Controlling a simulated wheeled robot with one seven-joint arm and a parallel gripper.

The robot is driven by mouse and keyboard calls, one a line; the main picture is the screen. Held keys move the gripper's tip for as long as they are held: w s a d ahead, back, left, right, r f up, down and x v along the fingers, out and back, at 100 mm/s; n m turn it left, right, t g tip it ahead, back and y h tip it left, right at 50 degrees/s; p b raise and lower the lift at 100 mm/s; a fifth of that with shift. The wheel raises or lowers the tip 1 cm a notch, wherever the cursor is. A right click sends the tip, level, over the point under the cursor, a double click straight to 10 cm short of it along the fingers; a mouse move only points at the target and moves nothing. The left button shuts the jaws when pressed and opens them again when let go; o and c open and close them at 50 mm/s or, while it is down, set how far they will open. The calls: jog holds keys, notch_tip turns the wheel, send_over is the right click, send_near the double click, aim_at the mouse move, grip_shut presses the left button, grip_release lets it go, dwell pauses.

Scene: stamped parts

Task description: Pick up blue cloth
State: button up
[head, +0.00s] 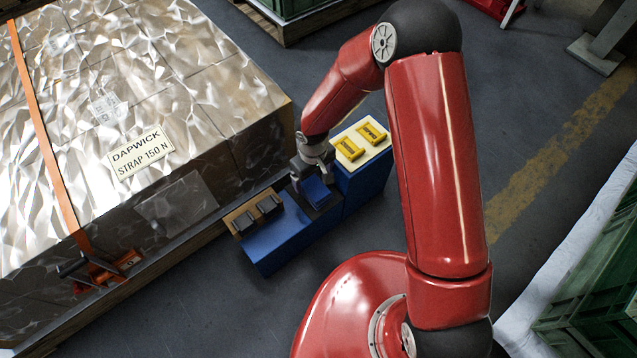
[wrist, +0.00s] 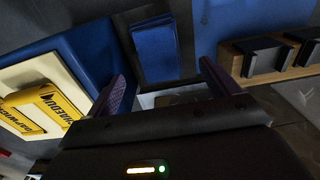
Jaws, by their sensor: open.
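The blue cloth (head: 316,191) is a folded rectangle on a dark pad on top of the low blue bench. In the wrist view the cloth (wrist: 155,50) lies beyond the fingertips, roughly between their lines. My gripper (head: 305,179) is right at the cloth in the head view and partly covers the area around it. In the wrist view my gripper (wrist: 165,85) has its two fingers spread with nothing held between them. I cannot tell how far the fingertips are above the pad.
The blue bench (head: 275,245) also carries a wooden block with dark holders (head: 258,213) at left. A taller blue stand with a cream top holds two yellow labelled parts (head: 349,148). A foil-wrapped, strapped load (head: 160,100) stands close at left. Dark floor is clear in front.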

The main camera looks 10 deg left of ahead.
aim_at(314, 188)
notch_tip(314, 188, down, 7)
jog(key=shift+r, duration=0.2)
jog(key=c, duration=1.1)
jog(key=shift+o, duration=0.2)
jog(key=shift+r, duration=0.2)
notch_tip(314, 188, up, 20)
jog(key=p, duration=0.2)
jog(key=shift+f, duration=0.15)
